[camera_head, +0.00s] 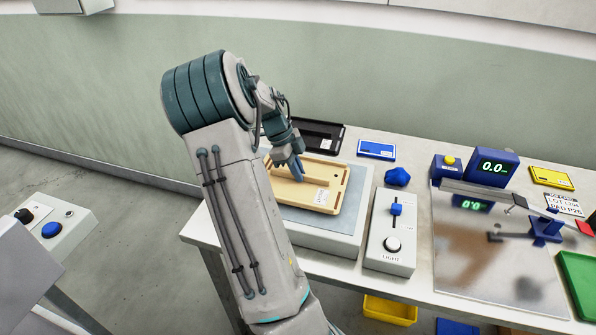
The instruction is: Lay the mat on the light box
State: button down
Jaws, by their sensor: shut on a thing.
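The light box (325,245) is a pale grey box with a blue-grey top on the near left part of the table. A flat tan piece (338,178) with a raised rim and a white label is over its top; it looks like the mat, though it also resembles a shallow tray. My gripper (297,172) points down at the tan piece's left part and is shut on it. I cannot tell whether the piece touches the light box. My arm hides the left side of both.
A black tray (335,129) lies behind. A control box (391,255) marked LIGHT, with a blue slider, stands right of the light box. A yellow bin (390,312) sits below the table.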

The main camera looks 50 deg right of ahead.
jog(key=shift+f, duration=0.5)
jog(key=shift+f, duration=0.1)
jog(key=c, duration=1.5)
grip_release()
